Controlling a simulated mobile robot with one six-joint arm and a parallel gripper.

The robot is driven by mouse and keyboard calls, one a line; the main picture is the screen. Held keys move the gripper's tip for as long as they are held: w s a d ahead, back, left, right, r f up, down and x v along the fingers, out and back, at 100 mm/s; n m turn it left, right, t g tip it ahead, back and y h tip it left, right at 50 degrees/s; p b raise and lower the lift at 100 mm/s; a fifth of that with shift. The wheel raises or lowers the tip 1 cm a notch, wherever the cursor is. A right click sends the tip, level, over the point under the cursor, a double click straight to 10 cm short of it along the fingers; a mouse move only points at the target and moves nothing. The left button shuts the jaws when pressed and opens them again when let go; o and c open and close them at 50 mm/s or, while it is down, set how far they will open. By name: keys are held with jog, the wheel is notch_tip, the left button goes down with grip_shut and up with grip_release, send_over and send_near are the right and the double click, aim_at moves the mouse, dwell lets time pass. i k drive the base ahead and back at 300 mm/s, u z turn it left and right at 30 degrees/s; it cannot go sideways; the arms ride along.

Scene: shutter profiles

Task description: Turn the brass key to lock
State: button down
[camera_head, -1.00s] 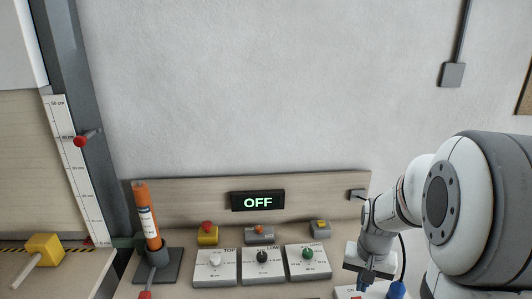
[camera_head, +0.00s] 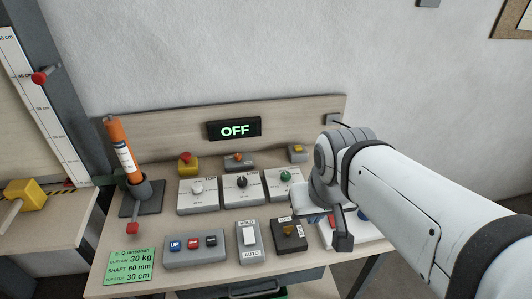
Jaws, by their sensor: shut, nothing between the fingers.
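A dark box (camera_head: 289,236) with a small brass-coloured part on top, seemingly the key, and a white label sits at the front right of the bench. The key is too small for me to tell its angle. My gripper (camera_head: 343,243) is shut and empty, pointing down just to the right of the dark box and apart from it in the picture. It hides part of a white panel (camera_head: 328,236) with red and blue controls behind it.
A HOLD/AUTO switch (camera_head: 249,240) and a button box (camera_head: 195,250) stand left of the dark box. Three dial boxes, the middle one (camera_head: 242,189), stand behind, below an OFF display (camera_head: 234,129). An orange tube (camera_head: 121,147) stands in a holder at left.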

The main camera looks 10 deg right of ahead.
aim_at(287, 229)
jog(key=z, duration=1.25)
jog(key=k, duration=1.25)
jog(key=u, duration=0.65)
jog(key=i, duration=1)
jog(key=u, duration=0.05)
